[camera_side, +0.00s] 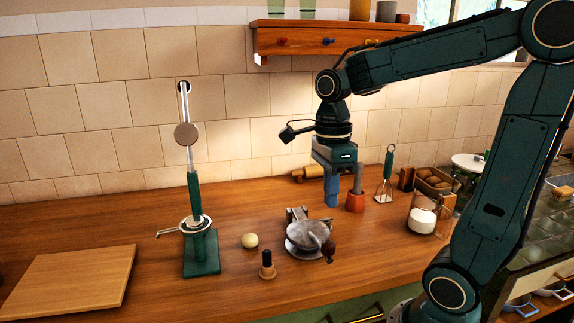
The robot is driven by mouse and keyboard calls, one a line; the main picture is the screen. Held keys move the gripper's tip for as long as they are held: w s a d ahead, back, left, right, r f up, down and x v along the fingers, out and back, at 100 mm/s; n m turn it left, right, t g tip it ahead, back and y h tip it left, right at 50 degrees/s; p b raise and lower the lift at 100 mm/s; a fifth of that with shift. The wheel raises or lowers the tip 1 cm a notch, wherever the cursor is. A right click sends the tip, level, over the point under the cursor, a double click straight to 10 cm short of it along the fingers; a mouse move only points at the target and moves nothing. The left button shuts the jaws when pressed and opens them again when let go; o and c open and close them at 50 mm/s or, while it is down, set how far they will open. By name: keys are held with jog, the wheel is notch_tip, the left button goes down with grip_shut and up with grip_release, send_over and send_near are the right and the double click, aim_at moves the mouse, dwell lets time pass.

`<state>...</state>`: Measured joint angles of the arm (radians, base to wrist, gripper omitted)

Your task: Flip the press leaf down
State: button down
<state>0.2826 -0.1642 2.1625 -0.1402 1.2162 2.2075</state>
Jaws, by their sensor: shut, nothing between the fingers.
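A round grey metal press (306,237) stands on the wooden counter near the middle. A hinge block shows at its back and a dark handle knob (329,250) at its front right. Its round leaf (307,232) appears to lie low over the base. I cannot tell whether it lies fully flat. My gripper (331,202) points down, behind and slightly right of the press. Its fingers are shut and empty, apart from the press in the picture.
A pale ball (250,240) and a small dark-topped stamp (267,266) lie left of the press. A green stand (201,253) with a tall rod is further left, beyond it a wooden board (70,280).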

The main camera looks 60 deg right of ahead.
jog(key=shift+r, duration=2.15)
jog(key=s+a+f+n+t, duration=0.1)
jog(key=s+a+n+t, duration=0.1)
jog(key=n, duration=1.1)
jog(key=s+a+f+n+t, duration=0.1)
jog(key=s+a+n+t, duration=0.2)
jog(key=n, duration=1.1)
jog(key=shift+s+f+t+h, duration=0.15)
jog(key=shift+s+t+h, duration=0.25)
jog(key=shift+s+t, duration=0.3)
